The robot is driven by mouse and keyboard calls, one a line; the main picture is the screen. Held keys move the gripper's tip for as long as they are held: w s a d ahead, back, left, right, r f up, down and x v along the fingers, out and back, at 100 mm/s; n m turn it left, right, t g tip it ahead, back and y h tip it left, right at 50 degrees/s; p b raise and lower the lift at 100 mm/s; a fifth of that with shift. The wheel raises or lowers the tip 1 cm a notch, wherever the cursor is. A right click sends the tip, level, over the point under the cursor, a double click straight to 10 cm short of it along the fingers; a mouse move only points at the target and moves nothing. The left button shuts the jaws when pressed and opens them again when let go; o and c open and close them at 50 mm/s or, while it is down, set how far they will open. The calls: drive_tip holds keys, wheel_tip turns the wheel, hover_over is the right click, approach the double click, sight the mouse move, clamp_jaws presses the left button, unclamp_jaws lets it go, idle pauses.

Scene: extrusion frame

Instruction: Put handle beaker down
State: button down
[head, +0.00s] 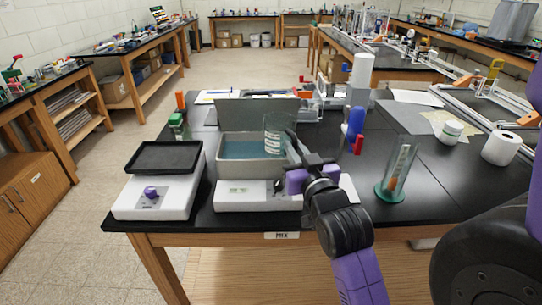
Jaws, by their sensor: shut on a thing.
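The handle beaker (273,134) is clear glass with pale markings and stands roughly upright. It is at the right side of a grey open water bath (246,170) with bluish water inside. My gripper (291,143) reaches in from the front right and is shut on the beaker at its right side. The handle itself is hidden by the dark fingers. I cannot tell whether the beaker's base touches the bath or hangs above the water.
A white hot plate or balance (160,200) with a black tray top stands left of the bath. A glass cylinder on a green base (390,190) stands right of my arm. Blue and red items (355,122) stand behind it.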

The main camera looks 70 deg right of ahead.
sight(282, 145)
drive_tip(key=shift+w+d+f+b, duration=0.3)
drive_tip(key=shift+d+f+b, duration=0.1)
drive_tip(key=shift+f+b, duration=0.15)
drive_tip(key=w+d+f, duration=0.1)
drive_tip(key=d, duration=0.1)
drive_tip(key=w+d+f, duration=0.1)
drive_tip(key=w+d, duration=0.1)
drive_tip(key=w+d+f, duration=0.1)
drive_tip(key=w+d, duration=0.1)
drive_tip(key=d, duration=0.1)
drive_tip(key=shift+f, duration=0.35)
drive_tip(key=shift+w+d+f+p, duration=0.2)
drive_tip(key=shift+w+d+f, duration=0.3)
drive_tip(key=shift+d+f, duration=0.15)
drive_tip(key=shift+w+d+f+p, duration=0.15)
drive_tip(key=shift+w+d+f, duration=0.3)
drive_tip(key=shift+d+f, duration=0.15)
drive_tip(key=shift+f, duration=0.1)
drive_tip(key=shift+f+b, duration=0.3)
drive_tip(key=shift+f, duration=0.05)
drive_tip(key=shift+f, duration=0.2)
